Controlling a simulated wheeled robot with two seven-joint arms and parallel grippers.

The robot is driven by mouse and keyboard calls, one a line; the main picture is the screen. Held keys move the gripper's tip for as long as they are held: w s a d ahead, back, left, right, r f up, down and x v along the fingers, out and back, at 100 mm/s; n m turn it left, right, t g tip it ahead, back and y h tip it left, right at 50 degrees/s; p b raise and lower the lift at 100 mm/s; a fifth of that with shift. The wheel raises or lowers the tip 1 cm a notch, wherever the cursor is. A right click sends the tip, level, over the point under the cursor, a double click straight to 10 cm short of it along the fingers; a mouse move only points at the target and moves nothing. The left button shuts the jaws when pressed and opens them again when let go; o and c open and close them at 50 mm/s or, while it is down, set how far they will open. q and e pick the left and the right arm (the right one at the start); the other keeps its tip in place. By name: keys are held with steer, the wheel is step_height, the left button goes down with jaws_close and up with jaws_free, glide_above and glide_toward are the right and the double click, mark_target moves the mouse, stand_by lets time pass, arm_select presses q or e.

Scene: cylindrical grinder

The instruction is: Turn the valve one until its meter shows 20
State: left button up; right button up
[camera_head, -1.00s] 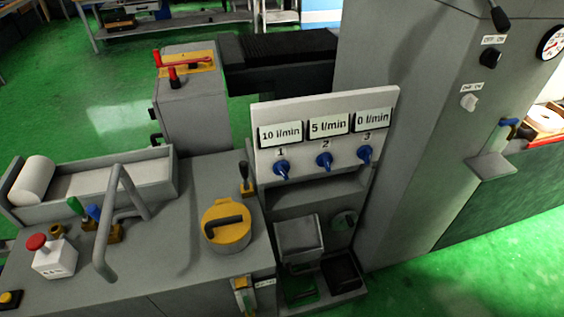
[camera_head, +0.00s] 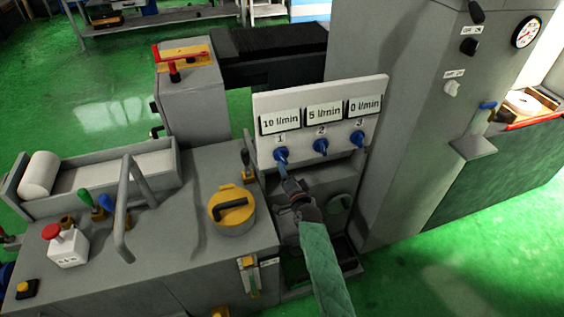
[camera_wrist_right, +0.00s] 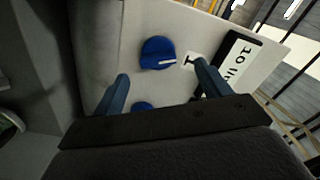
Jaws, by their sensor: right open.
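Valve one is the blue knob (camera_head: 281,155) under the meter reading 10 l/min (camera_head: 280,122) on the white panel (camera_head: 262,98). In the right wrist view the knob (camera_wrist_right: 158,53) lies ahead of the gap between my fingers, with its label 1 beside it. My right gripper (camera_head: 285,180) is just below valve one in the head view. It is open, with its two blue fingers (camera_wrist_right: 162,88) apart and nothing between them. I cannot tell whether a finger touches the knob. My left gripper is not in view.
Valve two (camera_head: 320,147) under 5 l/min and valve three (camera_head: 358,139) under 0 l/min sit to the right. A short lever (camera_head: 247,160) stands close to the panel's left edge. A yellow lid (camera_head: 231,208) is at lower left. The tall grey cabinet (camera_head: 400,130) is at right.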

mark_target(283, 161)
steer(key=shift+w+d+f+m, duration=0.25)
steer(key=shift+w+m, duration=0.15)
steer(key=shift+w, duration=0.15)
steer(key=shift+w+a+r, duration=0.15)
steer(key=shift+w+a, duration=0.05)
steer(key=shift+w, duration=0.1)
steer(key=p+x, duration=0.2)
steer(key=x, duration=0.3)
steer(key=shift+w+a+p, duration=0.3)
steer(key=shift+w+p, duration=0.2)
steer(key=shift+w, duration=0.1)
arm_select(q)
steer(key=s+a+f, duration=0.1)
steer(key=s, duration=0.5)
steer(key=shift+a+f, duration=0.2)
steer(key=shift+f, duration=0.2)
arm_select(e)
steer(key=shift+w, duration=0.15)
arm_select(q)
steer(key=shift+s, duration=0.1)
arm_select(e)
steer(key=c, duration=1)
